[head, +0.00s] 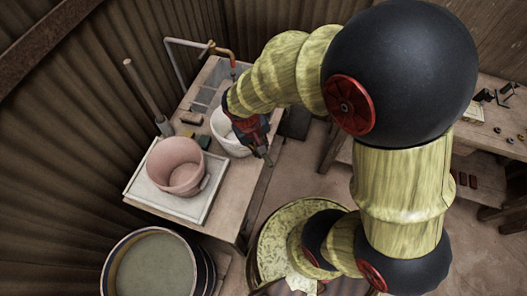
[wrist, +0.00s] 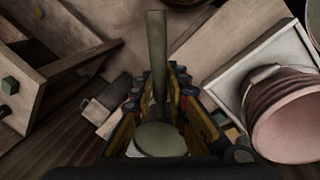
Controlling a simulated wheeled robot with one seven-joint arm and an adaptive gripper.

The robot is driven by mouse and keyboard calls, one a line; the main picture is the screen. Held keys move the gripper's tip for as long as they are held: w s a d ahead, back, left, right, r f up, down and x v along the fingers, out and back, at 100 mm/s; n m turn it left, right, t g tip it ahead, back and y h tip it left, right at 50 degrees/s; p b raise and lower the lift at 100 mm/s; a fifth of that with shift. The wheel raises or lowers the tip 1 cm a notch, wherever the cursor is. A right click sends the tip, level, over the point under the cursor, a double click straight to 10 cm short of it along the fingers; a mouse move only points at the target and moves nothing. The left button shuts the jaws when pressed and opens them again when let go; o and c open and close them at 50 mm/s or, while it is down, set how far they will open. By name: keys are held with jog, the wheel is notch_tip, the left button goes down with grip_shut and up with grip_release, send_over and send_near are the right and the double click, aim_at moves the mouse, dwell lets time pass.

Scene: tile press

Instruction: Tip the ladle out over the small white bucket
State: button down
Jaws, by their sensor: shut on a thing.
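The small white bucket (head: 228,138) stands on the bench at the back, partly hidden behind my gripper. My gripper (head: 262,150) is at the bucket's right side, pointing down and to the right. In the wrist view my gripper (wrist: 160,110) is shut on the ladle (wrist: 157,55), a grey-green straight shaft between the fingers. A flat round grey-green part (wrist: 160,142) shows at the near end between the jaws; I cannot tell whether it is the bowl. I cannot make out the ladle in the head view. The white bucket is not clear in the wrist view.
A pink bucket (head: 176,167) stands on a white tray (head: 146,193) on the left bench. A bent pipe with a tap (head: 222,50) rises behind the white bucket. A large round tub (head: 158,267) stands in front. Another bench (head: 490,115) is at right.

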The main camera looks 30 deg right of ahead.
jog(key=shift+w+a, duration=0.1)
jog(key=shift+w, duration=4.15)
jog(key=shift+w+f, duration=0.1)
jog(key=shift+w, duration=0.1)
jog(key=shift+s+f+g, duration=0.1)
jog(key=shift+f+g, duration=0.5)
jog(key=shift+f, duration=0.5)
jog(key=r+g+p, duration=0.1)
jog(key=p, duration=0.1)
jog(key=r+g+p, duration=0.1)
jog(key=r+p, duration=0.1)
jog(key=p, duration=0.1)
jog(key=shift+w+p, duration=0.2)
jog(key=shift+p, duration=0.15)
jog(key=r+g+p, duration=0.1)
jog(key=p, duration=0.1)
jog(key=w+r+g+p, duration=0.1)
jog(key=r+g+p, duration=0.1)
jog(key=p, duration=0.1)
jog(key=shift+w+r+n, duration=0.2)
jog(key=shift+n, duration=0.1)
jog(key=shift+w+r+g+p, duration=0.55)
jog(key=shift+r+g+p, duration=0.2)
jog(key=shift+g, duration=0.25)
jog(key=shift+w+r+g+p, duration=0.35)
jog(key=shift+w+r+g, duration=0.45)
jog(key=shift+g, duration=0.3)
jog(key=shift+w+r+n+g+b, duration=0.45)
jog(key=shift+w+r+g, duration=0.35)
jog(key=shift+w+g, duration=0.3)
